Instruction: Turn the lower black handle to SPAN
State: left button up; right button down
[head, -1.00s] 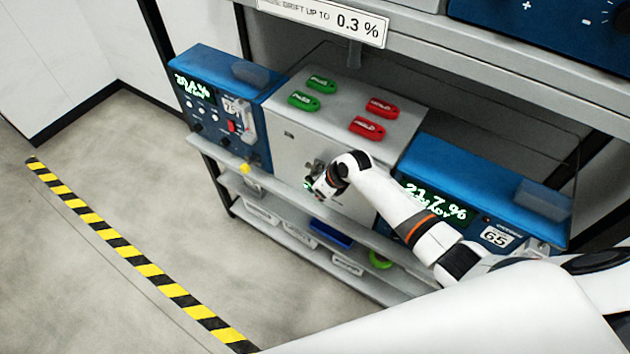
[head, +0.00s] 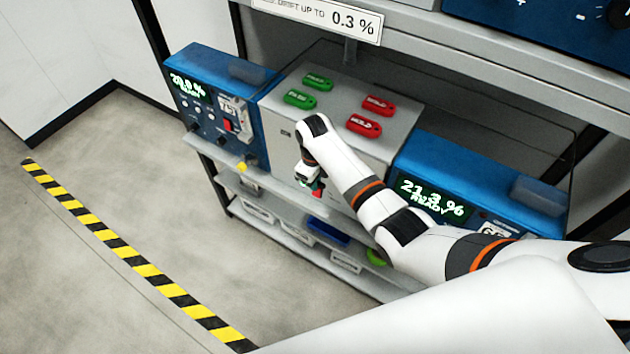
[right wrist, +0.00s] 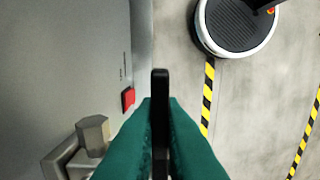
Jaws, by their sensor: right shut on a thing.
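My right gripper (head: 306,182) is in front of the lower part of the grey cabinet (head: 285,150) in the head view. In the right wrist view its teal fingers (right wrist: 160,125) are shut on a thin black handle (right wrist: 161,85), which sticks out beyond the fingertips. A metal hexagonal fitting (right wrist: 93,133) and a red square (right wrist: 128,99) are on the cabinet side, left of the fingers. In the head view the handle is hidden by my gripper and wrist. The SPAN marking cannot be read. My left gripper is not in view.
Green tags (head: 317,82) and red tags (head: 364,125) lie on the cabinet top. Blue analysers stand left (head: 205,95) and right (head: 440,190) of it. A lower shelf holds trays, including a blue bin (head: 328,231). The floor left of the rack is open, with striped tape (head: 135,262).

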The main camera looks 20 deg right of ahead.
jog(key=shift+s+f, duration=0.15)
jog(key=c, duration=1.5)
grip_release()
jog(key=shift+c, duration=0.2)
notch_tip(320, 180, up, 12)
jog(key=b, duration=0.2)
jog(key=shift+w, duration=0.25)
jog(key=shift+a, duration=0.1)
